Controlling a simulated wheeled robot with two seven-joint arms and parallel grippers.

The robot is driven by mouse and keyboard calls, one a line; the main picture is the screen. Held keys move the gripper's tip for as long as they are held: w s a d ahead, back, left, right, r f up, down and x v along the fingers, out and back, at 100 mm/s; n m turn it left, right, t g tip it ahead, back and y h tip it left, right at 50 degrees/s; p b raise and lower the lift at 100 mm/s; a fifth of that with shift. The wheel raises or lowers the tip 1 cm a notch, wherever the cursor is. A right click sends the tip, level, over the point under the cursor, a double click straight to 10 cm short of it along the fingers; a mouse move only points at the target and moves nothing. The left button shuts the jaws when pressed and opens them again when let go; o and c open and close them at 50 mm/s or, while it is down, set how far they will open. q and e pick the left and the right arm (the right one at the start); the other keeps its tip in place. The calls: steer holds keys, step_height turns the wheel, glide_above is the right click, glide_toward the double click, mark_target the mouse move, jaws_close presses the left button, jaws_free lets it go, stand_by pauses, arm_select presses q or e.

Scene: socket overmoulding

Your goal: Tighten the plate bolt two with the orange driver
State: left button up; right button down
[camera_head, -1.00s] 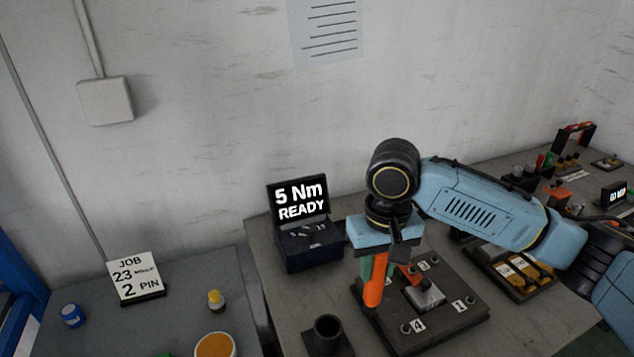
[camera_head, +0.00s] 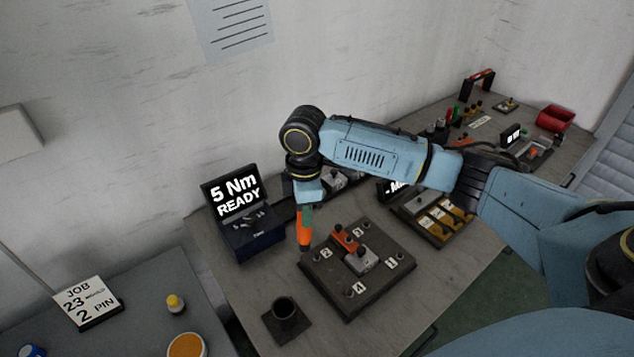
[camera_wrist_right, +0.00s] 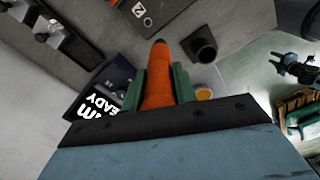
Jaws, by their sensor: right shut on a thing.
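The orange driver (camera_head: 304,230) hangs upright in my right gripper (camera_head: 306,210), which is shut on it. In the right wrist view the driver (camera_wrist_right: 158,78) lies between both green fingers. The dark plate (camera_head: 322,283) lies on the bench with numbered labels and bolts at its corners. Label 2 (camera_head: 326,253) marks the left corner, and the driver's lower end appears beside that corner. I cannot tell whether it touches the bolt there. A grey and orange part (camera_head: 358,254) sits mid-plate. A dark and blue shape at the wrist view's right edge may be my left gripper (camera_wrist_right: 290,66); its jaws are unclear.
A display box (camera_head: 235,205) reading "5 Nm READY" stands left of the driver. A black cup (camera_head: 285,310) stands in front of the plate. A tray with yellow parts (camera_head: 440,218) lies to the right. A side table holds a job card (camera_head: 86,300).

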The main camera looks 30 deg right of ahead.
steer(key=d+n+p, duration=0.1)
steer(key=n, duration=0.1)
steer(key=d+n+p, duration=0.1)
steer(key=n, duration=0.1)
steer(key=w+d+r+n+p, duration=0.1)
steer(key=n+p, duration=0.1)
steer(key=n, duration=0.1)
steer(key=shift+d, duration=0.3)
step_height(320, 180, down, 7)
steer(key=b, duration=0.2)
stand_by(0.7)
steer(key=shift+p, duration=1.1)
stand_by(1.4)
